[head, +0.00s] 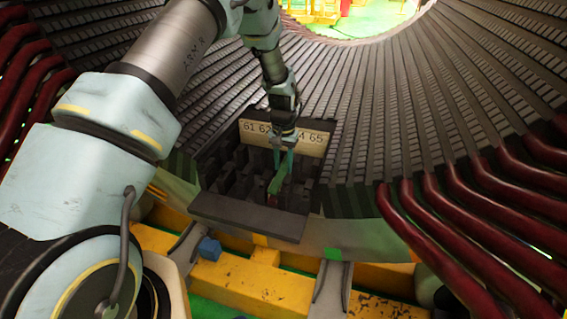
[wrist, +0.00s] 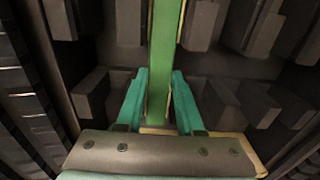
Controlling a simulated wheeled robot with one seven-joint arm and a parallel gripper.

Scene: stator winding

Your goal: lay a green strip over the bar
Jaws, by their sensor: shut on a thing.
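My gripper (head: 283,157) reaches down into a dark rack (head: 245,216) in the lower middle of the head view. Its teal fingers are shut on a green strip (head: 279,181). In the wrist view the green strip (wrist: 164,50) runs up the picture from between the two fingertips (wrist: 160,82), with thin tan edges along it. The strip lies among the rack's dark blocks; I cannot tell whether it touches them or its floor. I cannot make out the bar for certain in either view.
A pale number plate (head: 310,142) stands at the rack's back, partly hidden by my gripper. The ribbed stator wall (head: 400,110) curves around behind. Dark red bent bars (head: 450,240) stick out at the right and others (head: 22,75) at the left. A yellow frame (head: 240,283) lies below.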

